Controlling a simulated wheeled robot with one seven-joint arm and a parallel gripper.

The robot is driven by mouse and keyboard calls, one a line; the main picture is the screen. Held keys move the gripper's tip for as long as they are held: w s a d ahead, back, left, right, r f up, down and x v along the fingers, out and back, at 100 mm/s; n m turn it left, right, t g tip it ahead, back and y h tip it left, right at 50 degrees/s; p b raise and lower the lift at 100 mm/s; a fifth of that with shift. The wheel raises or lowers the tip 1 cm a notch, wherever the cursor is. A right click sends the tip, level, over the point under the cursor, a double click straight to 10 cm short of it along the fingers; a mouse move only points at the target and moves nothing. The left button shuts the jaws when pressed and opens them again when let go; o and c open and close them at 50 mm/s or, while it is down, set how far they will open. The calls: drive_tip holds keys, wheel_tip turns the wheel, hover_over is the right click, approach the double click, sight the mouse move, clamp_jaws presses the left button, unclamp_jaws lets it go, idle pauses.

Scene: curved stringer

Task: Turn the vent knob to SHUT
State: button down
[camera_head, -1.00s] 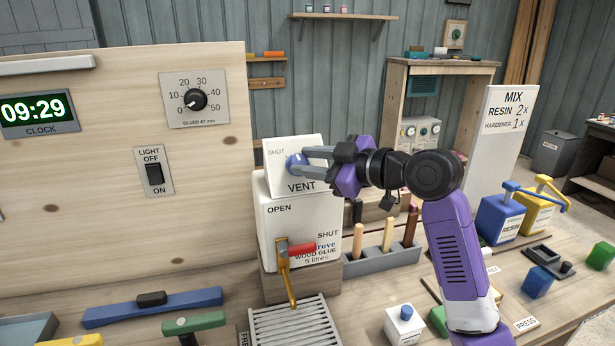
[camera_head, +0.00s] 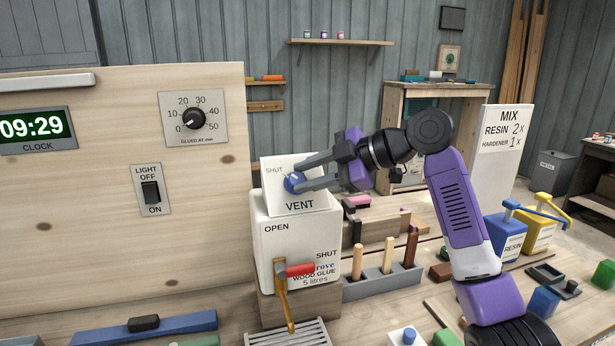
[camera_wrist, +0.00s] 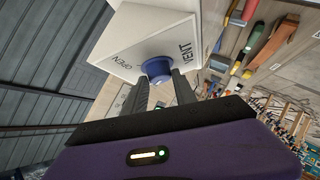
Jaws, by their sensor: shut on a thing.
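The blue vent knob (camera_head: 293,182) sits on a white panel (camera_head: 300,203) marked SHUT and VENT, on top of the white wood glue container (camera_head: 290,238). My gripper (camera_head: 300,180) reaches in from the right and is shut on the knob, one finger on each side. In the wrist view the knob (camera_wrist: 157,68) shows between my two fingers (camera_wrist: 160,88). The word OPEN on the panel is readable there, beside the knob, with VENT on the other side. The knob's pointer is too small to tell clearly.
Blue and yellow pump containers (camera_head: 505,232) stand farther right. The wooden board (camera_head: 90,200) stands at left.

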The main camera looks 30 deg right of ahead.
idle(0.3)
drive_tip(key=c, duration=1)
unclamp_jaws()
drive_tip(key=b+v, duration=0.1)
drive_tip(key=v, duration=0.6)
drive_tip(key=shift+s, duration=0.25)
drive_tip(key=shift+d+r, duration=0.15)
drive_tip(key=shift+d, duration=0.05)
